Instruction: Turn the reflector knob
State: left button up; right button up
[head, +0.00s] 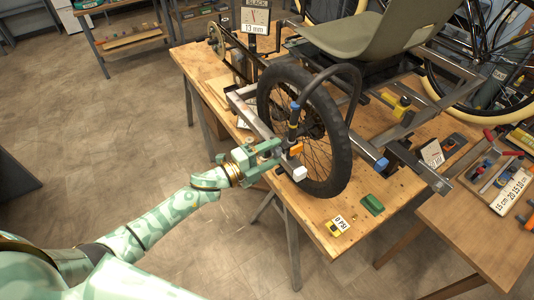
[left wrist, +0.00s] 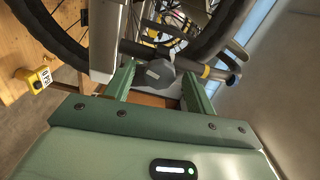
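The trike's front wheel (head: 306,130) stands over the wooden bench, with an orange reflector (head: 296,149) beside it. My left gripper (head: 279,154) is next to the reflector, on the wheel's left side. In the left wrist view, a dark grey faceted knob (left wrist: 160,74) shows between the two fingertips of my left gripper (left wrist: 160,82). The fingers are spread apart, with a gap at the knob's left side; contact on its right side is hard to tell. A brown-orange surface (left wrist: 152,100) shows below the knob. My right gripper is in neither view.
A silver frame bar (head: 254,116) and the tyre are close to my left gripper. The wooden bench (head: 315,212) holds a green block (head: 372,205) and a yellow gauge with a "0 PSI" card (head: 338,225). Open floor lies left of the bench.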

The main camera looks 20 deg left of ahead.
pick_arm(q)
jog(key=shift+s, duration=0.1)
jog(key=b+v, duration=0.2)
jog(key=v, duration=1.4)
jog(key=shift+a, duration=0.15)
